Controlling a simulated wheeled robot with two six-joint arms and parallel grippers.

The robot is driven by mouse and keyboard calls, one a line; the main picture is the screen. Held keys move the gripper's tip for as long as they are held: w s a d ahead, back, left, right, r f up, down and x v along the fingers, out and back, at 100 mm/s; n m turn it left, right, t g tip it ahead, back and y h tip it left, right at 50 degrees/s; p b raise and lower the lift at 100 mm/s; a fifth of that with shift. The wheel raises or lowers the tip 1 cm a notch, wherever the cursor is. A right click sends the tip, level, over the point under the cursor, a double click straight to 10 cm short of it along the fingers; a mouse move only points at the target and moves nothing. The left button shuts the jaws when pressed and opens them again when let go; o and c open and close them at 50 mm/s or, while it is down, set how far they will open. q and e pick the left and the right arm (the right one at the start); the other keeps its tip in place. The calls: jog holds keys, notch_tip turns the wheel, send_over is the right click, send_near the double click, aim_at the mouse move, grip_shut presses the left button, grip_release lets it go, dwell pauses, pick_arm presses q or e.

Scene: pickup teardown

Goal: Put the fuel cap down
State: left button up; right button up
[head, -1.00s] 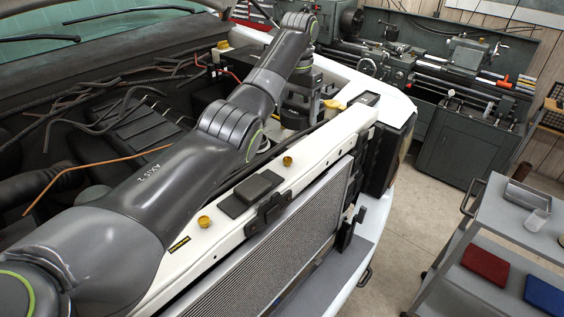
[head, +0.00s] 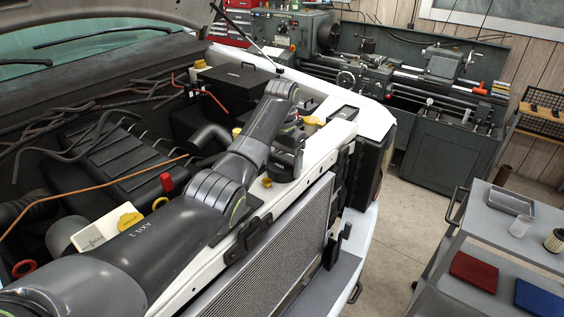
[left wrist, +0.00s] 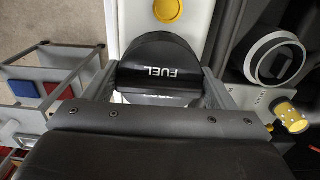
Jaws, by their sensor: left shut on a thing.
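The fuel cap (left wrist: 160,65) is a black rounded cap with white "FUEL" lettering, in the middle of the left wrist view. My left gripper (left wrist: 158,92) is shut on it, with one finger on each side. The cap is over or close to the white front panel (left wrist: 138,18); I cannot tell whether it touches. In the head view my left arm reaches in from the lower left, and the left gripper (head: 286,160) points down at the white panel (head: 325,150). The cap is not clearly distinguishable there. My right gripper is not in view.
The open engine bay holds hoses, a white reservoir (head: 97,238), a red cap (head: 167,183) and a black box (head: 238,85). A yellow cap (head: 312,125) is close beside the gripper. A grey cart (head: 455,235) with red and blue items stands right; the floor between is clear.

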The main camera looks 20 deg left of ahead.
aim_at(282, 159)
pick_arm(q)
jog(key=shift+w, duration=0.1)
jog(key=o, duration=0.6)
jog(key=shift+f, duration=0.1)
jog(key=shift+o, duration=2.3)
jog(key=shift+s, duration=0.2)
jog(key=shift+w+r, duration=0.15)
jog(key=shift+r, duration=0.4)
notch_tip(282, 159, up, 11)
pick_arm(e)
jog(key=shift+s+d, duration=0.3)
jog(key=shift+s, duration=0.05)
